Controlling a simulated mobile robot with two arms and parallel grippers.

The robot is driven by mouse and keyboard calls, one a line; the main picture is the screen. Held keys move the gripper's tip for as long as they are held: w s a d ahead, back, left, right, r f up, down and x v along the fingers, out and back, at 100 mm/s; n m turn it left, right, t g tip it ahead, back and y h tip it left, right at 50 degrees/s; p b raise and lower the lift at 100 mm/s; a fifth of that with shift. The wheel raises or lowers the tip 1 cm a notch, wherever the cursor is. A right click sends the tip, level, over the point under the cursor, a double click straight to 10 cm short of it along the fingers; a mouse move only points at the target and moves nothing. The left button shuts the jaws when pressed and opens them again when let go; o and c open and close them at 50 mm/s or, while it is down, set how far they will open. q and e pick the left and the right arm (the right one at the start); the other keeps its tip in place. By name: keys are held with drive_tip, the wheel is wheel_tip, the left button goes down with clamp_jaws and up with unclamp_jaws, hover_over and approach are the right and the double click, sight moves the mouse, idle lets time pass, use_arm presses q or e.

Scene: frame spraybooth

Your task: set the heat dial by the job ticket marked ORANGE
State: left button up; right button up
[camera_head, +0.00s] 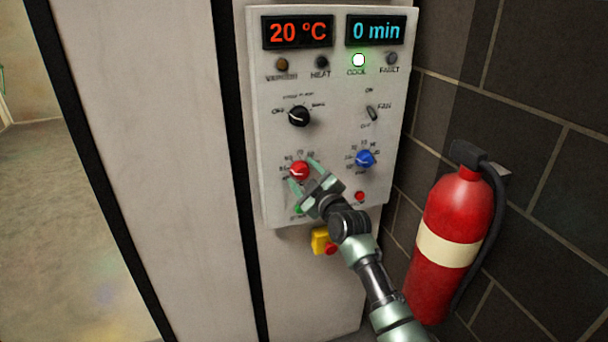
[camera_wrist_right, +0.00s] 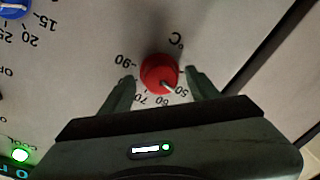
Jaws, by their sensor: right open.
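The red heat dial (camera_head: 299,170) is on the lower left of the light control panel (camera_head: 335,137), with a scale of numbers around it. In the right wrist view the red dial (camera_wrist_right: 158,73) shows a white pointer aimed toward the lower right, near what looks like 50 or 60 on the scale. My right gripper (camera_head: 303,173) is open, with one finger on each side of the red dial. The wrist view shows these fingers (camera_wrist_right: 160,80) apart from the knob. No job ticket is in view. My left gripper is not in view.
The displays read 20 °C (camera_head: 297,32) and 0 min (camera_head: 376,31). The COOL lamp (camera_head: 358,60) glows green. A blue dial (camera_head: 365,159), black selector (camera_head: 299,116), fan switch (camera_head: 372,113) and yellow-red emergency stop (camera_head: 322,241) are nearby. A fire extinguisher (camera_head: 451,243) stands right.

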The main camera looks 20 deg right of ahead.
clamp_jaws()
drive_tip(key=shift+m, duration=0.4)
drive_tip(key=m, duration=0.3)
drive_tip(key=shift+f+b, duration=0.1)
drive_tip(key=shift+b, duration=0.2)
drive_tip(key=m, duration=0.4)
drive_tip(key=shift+m+t, duration=0.3)
drive_tip(key=shift+m, duration=0.1)
drive_tip(key=m, duration=0.4)
drive_tip(key=shift+m+t+h, duration=0.3)
drive_tip(key=shift+h, duration=0.1)
drive_tip(key=shift+f+m+p, duration=0.15)
drive_tip(key=shift+m+p, duration=0.15)
drive_tip(key=shift+m, duration=1.3)
